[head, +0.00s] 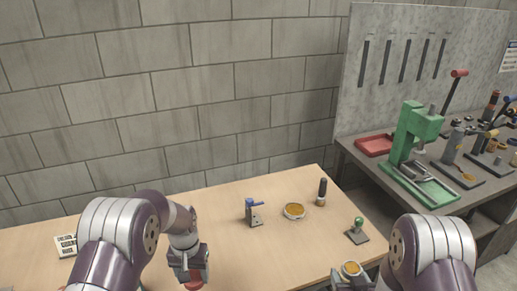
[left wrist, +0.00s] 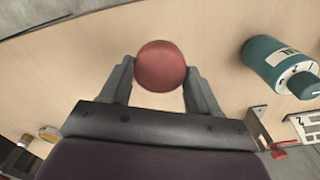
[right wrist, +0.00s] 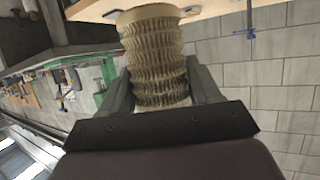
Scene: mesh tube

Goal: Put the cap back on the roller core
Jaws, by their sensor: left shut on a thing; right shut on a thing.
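My left gripper (head: 190,276) is shut on a round red piece, seemingly the cap (left wrist: 161,67); its lower part also shows in the head view (head: 194,286). My right gripper (right wrist: 158,88) is shut on a ribbed beige tube, seemingly the roller core (right wrist: 154,52). In the head view the core's round yellowish end (head: 351,268) points up at the bottom edge, beside my right arm. The cap and the core are well apart, the cap to the left.
On the wooden table (head: 235,222) stand a blue-topped stand (head: 253,212), a dish with orange contents (head: 294,211), a dark-topped cylinder (head: 321,192) and a green-knobbed piece (head: 357,229). A teal cylinder (left wrist: 277,65) shows in the left wrist view. A green press (head: 417,145) stands on the right bench.

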